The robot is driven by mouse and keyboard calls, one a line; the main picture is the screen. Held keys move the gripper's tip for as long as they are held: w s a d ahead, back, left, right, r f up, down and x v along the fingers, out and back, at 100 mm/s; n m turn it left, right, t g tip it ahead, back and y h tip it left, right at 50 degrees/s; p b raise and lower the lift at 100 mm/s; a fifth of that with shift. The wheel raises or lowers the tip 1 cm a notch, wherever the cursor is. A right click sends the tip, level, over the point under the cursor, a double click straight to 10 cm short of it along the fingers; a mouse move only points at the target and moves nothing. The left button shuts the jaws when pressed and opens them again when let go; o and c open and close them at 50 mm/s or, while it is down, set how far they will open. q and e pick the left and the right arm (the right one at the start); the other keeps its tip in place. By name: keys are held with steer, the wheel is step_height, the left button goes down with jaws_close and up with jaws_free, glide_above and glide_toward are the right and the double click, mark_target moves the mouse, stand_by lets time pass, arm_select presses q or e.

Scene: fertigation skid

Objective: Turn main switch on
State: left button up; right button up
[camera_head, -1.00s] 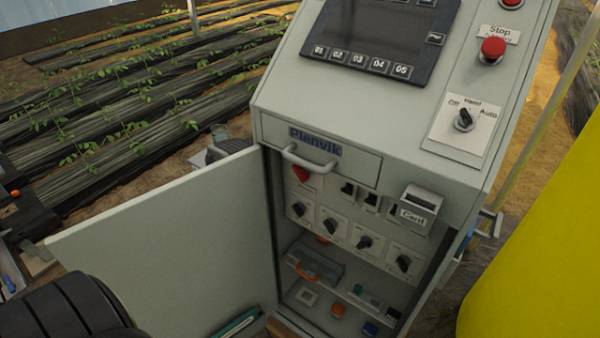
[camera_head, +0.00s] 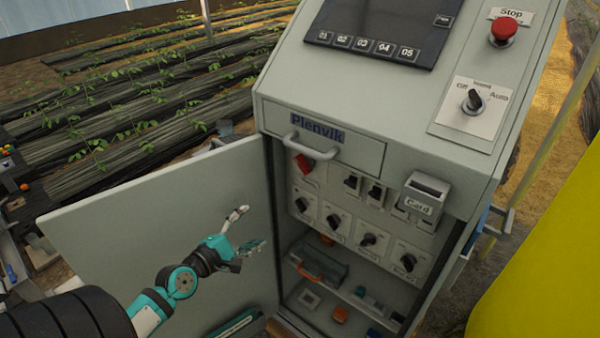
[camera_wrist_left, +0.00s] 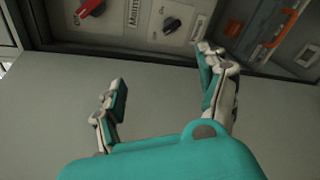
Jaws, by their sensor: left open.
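A red rotary switch (camera_head: 304,164) sits at the top left of the panel inside the open cabinet, just below the drawer handle. I take it for the main switch. It also shows at the top left of the left wrist view (camera_wrist_left: 91,8), beside a partly cut-off label. My left gripper (camera_head: 248,229) is open and empty, in front of the inner face of the open door, below and left of the red switch. In the left wrist view its two fingers (camera_wrist_left: 162,80) are spread apart, with nothing between them. My right gripper is not in view.
The open door (camera_head: 150,225) stands to the left of the cabinet (camera_head: 400,130). Several black knobs (camera_head: 333,224) line the panel, and a toolbox (camera_head: 318,267) sits on the shelf below. A drawer handle (camera_head: 310,147) and a card box (camera_head: 426,190) jut out above.

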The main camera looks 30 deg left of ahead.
arm_select(q)
step_height(320, 180, up, 10)
steer(key=d+n+t+h, duration=0.1)
steer(key=d+n+t, duration=0.1)
steer(key=d, duration=0.1)
steer(key=p, duration=0.2)
glide_toward(300, 166)
steer(key=w, duration=0.7)
steer(key=w+p, duration=0.1)
steer(key=w, duration=0.2)
steer(key=shift+w+f, duration=0.3)
steer(key=shift+w, duration=0.1)
steer(key=c, duration=1.2)
